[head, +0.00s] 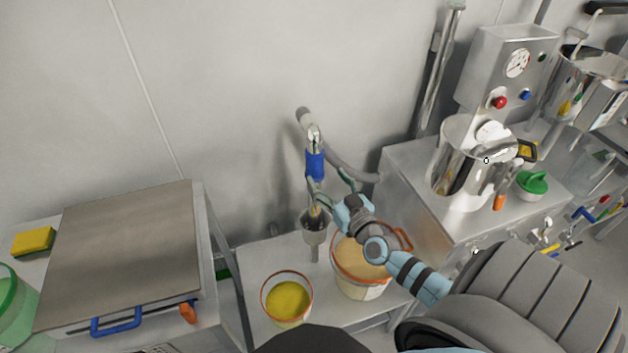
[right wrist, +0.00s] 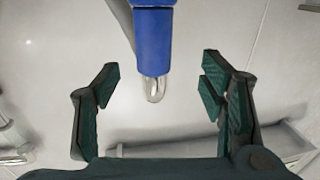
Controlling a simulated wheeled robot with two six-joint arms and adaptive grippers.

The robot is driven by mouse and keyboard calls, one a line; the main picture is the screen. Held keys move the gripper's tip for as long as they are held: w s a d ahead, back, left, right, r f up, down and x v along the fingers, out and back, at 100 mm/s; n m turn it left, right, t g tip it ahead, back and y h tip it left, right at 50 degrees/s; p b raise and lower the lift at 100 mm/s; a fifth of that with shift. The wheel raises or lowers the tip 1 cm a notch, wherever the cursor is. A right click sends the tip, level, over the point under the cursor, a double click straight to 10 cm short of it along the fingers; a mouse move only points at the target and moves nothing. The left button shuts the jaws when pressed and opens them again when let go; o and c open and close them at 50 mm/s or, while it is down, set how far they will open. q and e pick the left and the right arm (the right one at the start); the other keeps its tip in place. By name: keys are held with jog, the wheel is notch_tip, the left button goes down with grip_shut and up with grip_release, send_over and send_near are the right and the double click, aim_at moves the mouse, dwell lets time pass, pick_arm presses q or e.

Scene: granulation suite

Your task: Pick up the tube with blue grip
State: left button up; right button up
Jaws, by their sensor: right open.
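The tube with the blue grip (head: 315,164) hangs upright by the grey wall in the head view, with a metal top curving to a wall fitting. In the right wrist view its blue grip (right wrist: 153,42) ends in a short metal tip, centred between my fingers at their far ends. My right gripper (head: 329,183) is open, just below and beside the blue grip. Its green fingers (right wrist: 158,84) stand apart on either side of the tube's tip, and I see no contact. My left gripper is not in view.
A metal holder cup (head: 313,240) is below the tube. A bucket of tan material (head: 352,291) and a bucket of yellow material (head: 266,298) stand on the low bench. A steel cabinet with a steel vessel (head: 460,180) is at right. A flat steel lid (head: 122,250) is at left.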

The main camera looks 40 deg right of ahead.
aim_at(319, 164)
jog(key=w+b, duration=0.1)
jog(key=w, duration=0.2)
jog(key=w+d+b, duration=0.1)
jog(key=w, duration=0.1)
jog(key=w+d+b, duration=0.1)
jog(key=w, duration=0.2)
jog(key=shift+w+d, duration=0.25)
jog(key=shift+w, duration=0.35)
jog(key=shift+s+r, duration=0.1)
grip_shut()
